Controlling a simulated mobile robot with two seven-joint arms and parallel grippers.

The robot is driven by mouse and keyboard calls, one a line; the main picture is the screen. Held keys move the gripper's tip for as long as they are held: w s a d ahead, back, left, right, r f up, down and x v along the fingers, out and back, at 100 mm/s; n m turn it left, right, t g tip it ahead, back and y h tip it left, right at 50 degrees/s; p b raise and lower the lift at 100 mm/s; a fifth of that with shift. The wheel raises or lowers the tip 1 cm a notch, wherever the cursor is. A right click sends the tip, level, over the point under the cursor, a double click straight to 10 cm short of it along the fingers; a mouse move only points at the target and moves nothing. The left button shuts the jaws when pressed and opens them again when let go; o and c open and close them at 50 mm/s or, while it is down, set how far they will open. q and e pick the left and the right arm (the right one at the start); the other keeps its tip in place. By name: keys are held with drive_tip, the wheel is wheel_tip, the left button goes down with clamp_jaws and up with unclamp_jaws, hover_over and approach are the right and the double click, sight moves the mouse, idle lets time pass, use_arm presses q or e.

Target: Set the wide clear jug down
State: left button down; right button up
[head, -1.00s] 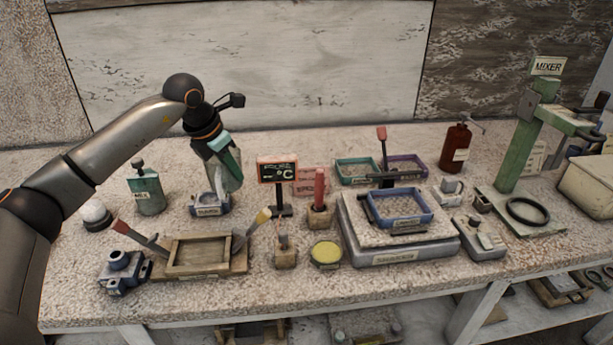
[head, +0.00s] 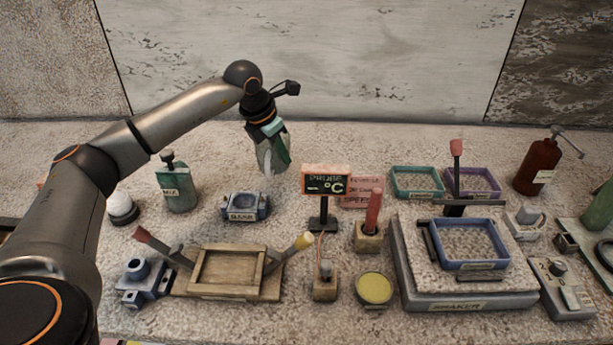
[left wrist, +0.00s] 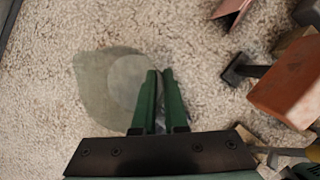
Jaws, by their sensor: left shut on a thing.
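The wide clear jug (left wrist: 100,85) shows in the left wrist view as a see-through, greenish rounded shape over the speckled bench. My left gripper (left wrist: 160,78) is shut, its green fingers at the jug's right side, holding it. In the head view my left gripper (head: 270,160) hangs above the bench, behind and right of the small blue labelled base (head: 245,207). The jug is hard to make out against the fingers there. I cannot tell its exact height above the bench. My right gripper is not in view.
A °C sign (head: 326,184) stands right of the gripper, with a pink card (head: 362,190) behind it. A green bottle (head: 177,188) stands left. A wooden frame (head: 228,268) and a shaker (head: 470,299) are in front. The bench behind the gripper is clear.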

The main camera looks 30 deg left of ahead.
sight(280, 168)
use_arm(q)
drive_tip(key=shift+f, duration=2.9)
drive_tip(key=shift+f, duration=0.2)
drive_tip(key=c, duration=1)
unclamp_jaws()
drive_tip(key=shift+o, duration=0.2)
